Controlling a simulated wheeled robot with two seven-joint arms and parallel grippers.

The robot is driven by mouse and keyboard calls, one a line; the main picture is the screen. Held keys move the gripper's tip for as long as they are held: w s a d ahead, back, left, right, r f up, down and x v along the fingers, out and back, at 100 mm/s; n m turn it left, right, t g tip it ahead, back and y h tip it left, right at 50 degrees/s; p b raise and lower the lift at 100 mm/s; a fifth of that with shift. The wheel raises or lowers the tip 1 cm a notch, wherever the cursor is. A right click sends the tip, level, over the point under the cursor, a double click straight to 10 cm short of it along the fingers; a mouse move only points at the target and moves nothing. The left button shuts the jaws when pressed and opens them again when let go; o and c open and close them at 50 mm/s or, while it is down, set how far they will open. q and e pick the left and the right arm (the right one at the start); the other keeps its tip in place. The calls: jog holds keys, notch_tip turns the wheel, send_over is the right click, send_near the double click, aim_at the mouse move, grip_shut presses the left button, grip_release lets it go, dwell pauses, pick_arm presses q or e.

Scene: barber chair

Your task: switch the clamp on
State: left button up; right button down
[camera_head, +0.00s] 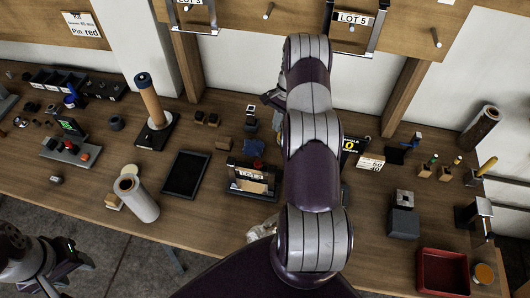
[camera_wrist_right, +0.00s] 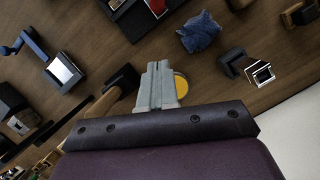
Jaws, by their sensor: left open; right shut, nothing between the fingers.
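I cannot tell for certain which thing is the clamp. In the right wrist view, a small device with a blue lever and a bright square face (camera_wrist_right: 62,70) stands at the left. A dark bracket-like piece with a shiny square frame (camera_wrist_right: 260,73) stands at the right. My right gripper (camera_wrist_right: 160,68) is shut and empty, between these two, above the table. A yellow disc (camera_wrist_right: 181,86) shows partly behind it. In the head view my right arm hides the spot below it. My left gripper (camera_head: 72,265) is open and empty at the lower left, off the table.
A tan handle with a black head (camera_wrist_right: 118,82) lies close to my right gripper. Crumpled blue cloth (camera_wrist_right: 200,32) lies nearby. The wooden table (camera_head: 215,228) also holds a black tablet (camera_head: 186,174), a white roll (camera_head: 142,203) and a red tray (camera_head: 442,270).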

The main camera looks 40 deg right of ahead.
pick_arm(q)
notch_tip(320, 180, down, 5)
jog(key=b, duration=0.6)
pick_arm(e)
jog(key=p+x, duration=0.1)
jog(key=x, duration=0.2)
jog(key=p+x, duration=0.1)
jog(key=x, duration=0.2)
jog(key=p+x, duration=0.1)
jog(key=x, duration=0.3)
jog(key=shift+w+f+p, duration=0.1)
jog(key=shift+w+p, duration=0.1)
jog(key=shift+p, duration=0.15)
jog(key=shift+s+a+f+p, duration=0.15)
jog(key=shift+a+p, duration=0.25)
jog(key=shift+a, duration=0.2)
jog(key=shift+s+a+p, duration=0.15)
jog(key=shift+a+p, duration=0.2)
jog(key=shift+a, duration=0.25)
jog(key=shift+s+a+f, duration=0.1)
jog(key=shift+a+f, duration=0.1)
jog(key=shift+a, duration=0.3)
pick_arm(q)
jog(key=r, duration=0.4)
jog(key=shift+w+d+r, duration=0.25)
jog(key=shift+w+d, duration=0.1)
jog(key=shift+d, duration=0.05)
pick_arm(e)
jog(key=shift+f, duration=0.15)
